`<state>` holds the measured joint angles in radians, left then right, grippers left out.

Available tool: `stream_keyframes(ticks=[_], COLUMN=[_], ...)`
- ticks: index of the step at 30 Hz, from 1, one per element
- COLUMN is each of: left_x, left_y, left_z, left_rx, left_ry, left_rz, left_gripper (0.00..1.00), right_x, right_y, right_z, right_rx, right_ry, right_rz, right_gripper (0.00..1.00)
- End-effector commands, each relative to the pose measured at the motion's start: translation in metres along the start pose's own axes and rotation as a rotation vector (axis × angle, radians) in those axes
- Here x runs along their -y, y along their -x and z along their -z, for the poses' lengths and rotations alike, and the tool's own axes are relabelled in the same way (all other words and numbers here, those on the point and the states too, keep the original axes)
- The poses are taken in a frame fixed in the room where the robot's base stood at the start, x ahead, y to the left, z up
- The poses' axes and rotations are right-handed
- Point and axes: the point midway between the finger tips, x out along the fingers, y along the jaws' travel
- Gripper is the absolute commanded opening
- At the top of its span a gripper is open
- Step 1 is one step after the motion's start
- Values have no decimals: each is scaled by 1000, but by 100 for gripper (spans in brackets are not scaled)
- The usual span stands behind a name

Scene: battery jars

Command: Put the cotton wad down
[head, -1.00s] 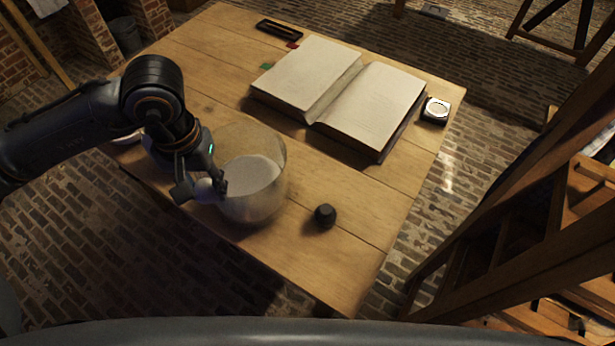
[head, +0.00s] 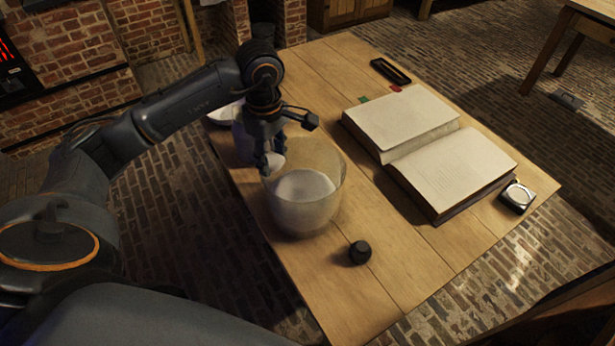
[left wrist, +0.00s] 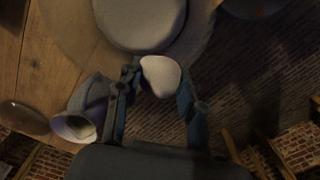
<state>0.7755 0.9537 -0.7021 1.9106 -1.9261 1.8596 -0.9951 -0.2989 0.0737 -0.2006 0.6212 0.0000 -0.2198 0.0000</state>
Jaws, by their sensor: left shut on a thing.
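The cotton wad (left wrist: 160,75) is a small white rounded lump between the fingers of my left gripper (left wrist: 155,88) in the left wrist view. In the head view, the left gripper (head: 268,160) points down with the pale wad (head: 275,161) at its tips. They overlap the upper left rim of a wide clear glass jar (head: 318,217) holding a white disc-like content (head: 305,185). I cannot tell whether the wad is over the opening or just outside it. The jar's opening also shows at the top of the left wrist view (left wrist: 140,22). My right gripper is out of view.
A bluish vessel (head: 241,143) and a white dish (head: 222,113) stand behind my left gripper. A black knob (head: 360,252) lies in front of the jar. An open book (head: 435,155), a black tray (head: 390,71) and a small square device (head: 517,196) lie further right on the wooden table (head: 345,300).

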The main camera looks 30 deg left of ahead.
Motion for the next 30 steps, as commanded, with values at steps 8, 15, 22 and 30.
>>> stream_keyframes(ticks=[8,15,22,30], left_x=[-41,-54,-58,-60], left_y=[-42,-63,-91,-102], left_z=[-36,-44,-50,-48], left_rx=[3,-1,1,-1], left_ry=[-3,-3,-3,-4], left_rz=[4,1,5,-1], left_gripper=[13,13,13,13], right_x=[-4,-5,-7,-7], right_y=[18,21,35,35], right_z=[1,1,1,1], right_rx=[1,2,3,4], right_ry=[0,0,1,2], right_rz=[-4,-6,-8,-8], right_gripper=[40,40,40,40])
